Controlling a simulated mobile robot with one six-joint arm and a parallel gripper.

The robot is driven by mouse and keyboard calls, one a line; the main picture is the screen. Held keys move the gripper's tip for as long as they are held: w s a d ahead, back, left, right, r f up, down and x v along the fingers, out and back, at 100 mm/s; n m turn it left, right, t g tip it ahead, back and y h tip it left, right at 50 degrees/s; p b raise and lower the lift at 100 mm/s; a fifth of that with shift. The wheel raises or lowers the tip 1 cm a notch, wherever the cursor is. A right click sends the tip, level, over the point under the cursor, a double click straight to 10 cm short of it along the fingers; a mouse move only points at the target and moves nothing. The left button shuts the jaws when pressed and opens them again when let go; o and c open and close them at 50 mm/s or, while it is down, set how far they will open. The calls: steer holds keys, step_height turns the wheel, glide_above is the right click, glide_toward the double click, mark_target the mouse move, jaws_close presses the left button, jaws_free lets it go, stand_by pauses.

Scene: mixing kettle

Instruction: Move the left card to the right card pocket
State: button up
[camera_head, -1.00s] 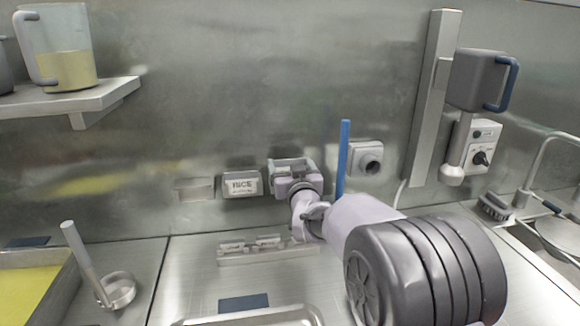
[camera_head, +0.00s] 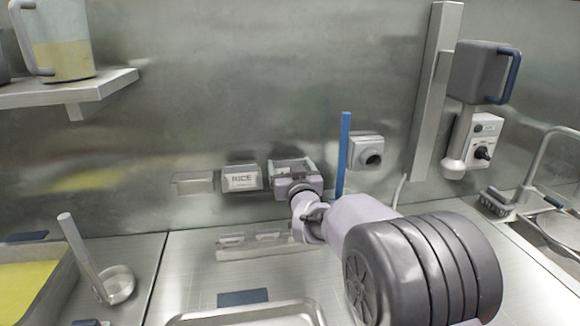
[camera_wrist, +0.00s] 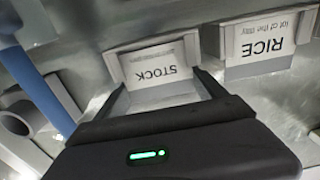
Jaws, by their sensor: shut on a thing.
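The STOCK card (camera_wrist: 158,71) sits in the right card pocket (camera_wrist: 118,62), its print upside down in the wrist view. My gripper (camera_wrist: 160,93) has a finger at each side of this card and is shut on it. In the head view my gripper (camera_head: 298,186) is at the front of the right card pocket (camera_head: 291,165), hiding the card's face. The RICE card (camera_head: 241,181) is in the middle pocket; it also shows in the wrist view (camera_wrist: 261,46). The left card pocket (camera_head: 192,184) looks empty.
A blue upright rod (camera_head: 343,150) and a round wall fitting (camera_head: 368,154) are close right of the gripper. A low rack (camera_head: 235,254) with small cards lies on the counter below. A ladle (camera_head: 117,285) and yellow-filled tray (camera_head: 25,290) are at left.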

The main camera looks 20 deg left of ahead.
steer(key=shift+f, duration=0.2)
steer(key=o, duration=1.3)
steer(key=shift+c, duration=0.2)
steer(key=shift+c, duration=1)
steer(key=v, duration=0.7)
